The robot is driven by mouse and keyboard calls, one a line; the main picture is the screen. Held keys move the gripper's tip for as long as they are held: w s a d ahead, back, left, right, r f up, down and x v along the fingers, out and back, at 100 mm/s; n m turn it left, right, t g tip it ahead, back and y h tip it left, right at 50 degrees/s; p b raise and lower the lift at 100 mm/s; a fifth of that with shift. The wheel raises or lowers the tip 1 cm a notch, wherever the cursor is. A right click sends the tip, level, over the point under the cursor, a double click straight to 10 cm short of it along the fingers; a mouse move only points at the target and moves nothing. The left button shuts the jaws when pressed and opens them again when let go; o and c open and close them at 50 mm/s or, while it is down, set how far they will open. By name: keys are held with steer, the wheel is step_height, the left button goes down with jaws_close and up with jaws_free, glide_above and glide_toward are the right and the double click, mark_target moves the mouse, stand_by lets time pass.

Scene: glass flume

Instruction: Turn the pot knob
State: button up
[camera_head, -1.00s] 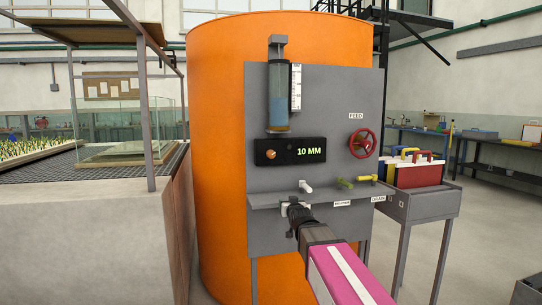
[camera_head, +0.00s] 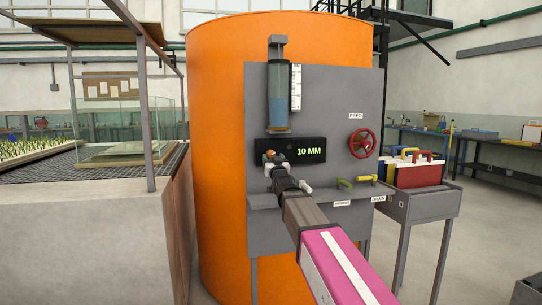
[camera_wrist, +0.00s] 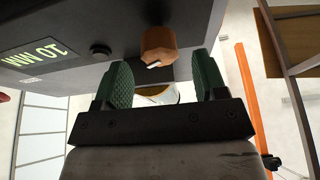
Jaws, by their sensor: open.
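The pot knob (camera_head: 269,154) is a small copper-brown knob on the left end of a black display box (camera_head: 310,142) that reads 10 MM. In the wrist view the knob (camera_wrist: 158,46) has a white pointer mark and sits just beyond the fingertips, roughly midway between them. My gripper (camera_head: 273,160) is in front of the knob and partly covers it in the head view. In the wrist view my gripper (camera_wrist: 161,82) is open, with two green ribbed fingers apart and nothing held. I cannot see the fingers touching the knob.
A black button (camera_wrist: 100,50) sits beside the knob on the box. Above the box is a glass cylinder (camera_head: 279,95). To the right is a red FEED wheel (camera_head: 361,143). A grey shelf (camera_head: 345,196) with small valves lies below. An orange tank (camera_head: 220,150) stands behind.

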mark_target(272, 155)
steer(key=shift+x, duration=1.95)
steer(key=shift+r, duration=0.1)
steer(key=c, duration=0.9)
steer(key=shift+n+y, duration=0.4)
